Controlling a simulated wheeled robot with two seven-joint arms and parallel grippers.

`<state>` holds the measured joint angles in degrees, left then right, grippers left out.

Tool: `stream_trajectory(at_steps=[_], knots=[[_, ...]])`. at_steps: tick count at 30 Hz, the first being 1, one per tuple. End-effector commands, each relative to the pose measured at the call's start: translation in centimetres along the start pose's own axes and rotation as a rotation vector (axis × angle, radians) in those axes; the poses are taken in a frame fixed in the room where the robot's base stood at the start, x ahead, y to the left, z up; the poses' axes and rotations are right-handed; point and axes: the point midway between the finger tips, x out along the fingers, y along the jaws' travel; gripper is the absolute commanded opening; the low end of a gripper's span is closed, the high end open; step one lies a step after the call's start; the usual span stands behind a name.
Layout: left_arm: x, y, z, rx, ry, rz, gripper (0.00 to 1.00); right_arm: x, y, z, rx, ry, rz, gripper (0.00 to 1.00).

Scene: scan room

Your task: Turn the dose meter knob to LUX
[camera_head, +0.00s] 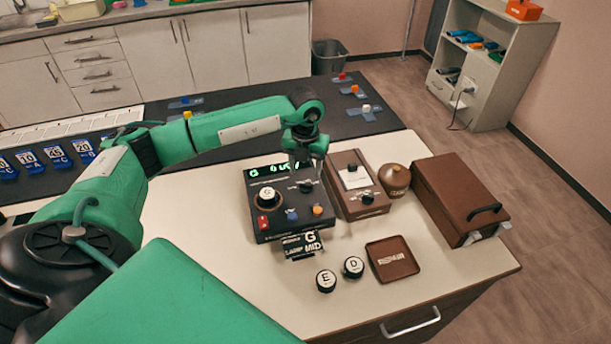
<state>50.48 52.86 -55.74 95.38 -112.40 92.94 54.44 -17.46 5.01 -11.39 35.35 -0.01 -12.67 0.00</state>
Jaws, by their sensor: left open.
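A dark box (282,225) with a green lit display stands on the white tabletop. It has a large light-topped knob at left, a small dark knob (306,187) at upper right, and red, blue and orange controls along its front. A brown box (343,197) with a white dial face and a dark knob (367,198) stands just right of it. I cannot read LUX on either, nor tell which is the dose meter. My left gripper (305,165) is open, pointing down over the dark box's upper right, close to the small knob. Contact cannot be told. My right gripper is out of view.
Two round lettered caps, E (326,281) and D (353,267), and a brown tray (392,258) lie in front. A black label plate (302,245) leans at the dark box's front. A brown jar (395,179) and large brown case (459,196) stand at right.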

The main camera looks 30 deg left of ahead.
Motion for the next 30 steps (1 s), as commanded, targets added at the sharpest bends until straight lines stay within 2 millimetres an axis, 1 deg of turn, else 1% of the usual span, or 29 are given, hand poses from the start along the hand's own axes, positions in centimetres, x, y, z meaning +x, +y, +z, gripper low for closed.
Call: stream_trajectory(at_steps=[1, 3, 6, 9, 13, 20, 21, 23, 27, 28, 30], knots=[[0.8, 0.0, -0.1, 0.0, 0.004, 0.001, 0.53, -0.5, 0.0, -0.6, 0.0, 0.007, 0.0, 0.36], [2.0, 0.0, -0.1, 0.0, 0.003, 0.002, 0.53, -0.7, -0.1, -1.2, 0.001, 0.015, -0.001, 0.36], [3.5, 0.0, 0.0, 0.0, 0.002, 0.001, 0.53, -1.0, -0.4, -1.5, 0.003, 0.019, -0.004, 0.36], [4.4, 0.0, 0.0, 0.0, 0.0, 0.0, 0.53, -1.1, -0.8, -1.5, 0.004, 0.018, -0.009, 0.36], [5.0, 0.0, 0.0, 0.0, 0.0, 0.0, 0.53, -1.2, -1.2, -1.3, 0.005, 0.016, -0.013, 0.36], [5.0, 0.0, 0.0, 0.0, -0.001, 0.0, 0.53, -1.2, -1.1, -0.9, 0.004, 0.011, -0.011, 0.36], [5.0, 0.0, 0.0, 0.0, -0.001, 0.0, 0.49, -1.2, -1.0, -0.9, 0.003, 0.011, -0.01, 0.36], [5.0, 0.0, 0.0, 0.0, -0.001, 0.0, 0.37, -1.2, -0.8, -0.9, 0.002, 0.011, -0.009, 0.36], [5.0, 0.0, 0.0, 0.0, -0.001, 0.0, 0.1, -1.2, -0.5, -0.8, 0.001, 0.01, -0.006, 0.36], [5.0, 0.0, 0.0, 0.0, -0.001, 0.0, 0.08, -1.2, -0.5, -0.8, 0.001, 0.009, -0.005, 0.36], [5.0, 0.0, 0.0, 0.001, -0.001, 0.0, 0.08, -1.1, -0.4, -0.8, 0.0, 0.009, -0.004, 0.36]])
